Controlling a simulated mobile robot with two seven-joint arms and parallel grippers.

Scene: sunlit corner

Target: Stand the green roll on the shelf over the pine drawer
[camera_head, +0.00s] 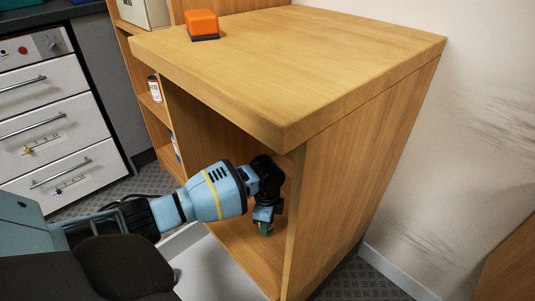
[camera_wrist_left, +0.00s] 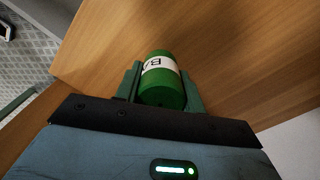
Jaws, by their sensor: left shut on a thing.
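The green roll (camera_wrist_left: 165,92) has a white label with dark letters and sits between the two fingers of my left gripper (camera_wrist_left: 162,84), which is shut on it. In the head view my left gripper (camera_head: 265,214) is inside the wooden unit, under its thick top. Only a small green bit of the roll (camera_head: 265,229) shows below the fingers there. The roll is close over the wooden shelf board (camera_head: 248,250); I cannot tell whether it touches. The pine drawer cannot be clearly made out. My right gripper is out of view.
The unit's overhanging top (camera_head: 300,60) is just above my arm, and its side panel (camera_head: 350,170) stands close on the right. An orange block (camera_head: 202,24) sits on top. Small containers (camera_head: 155,88) stand in the left compartments. White drawers (camera_head: 55,120) are at left.

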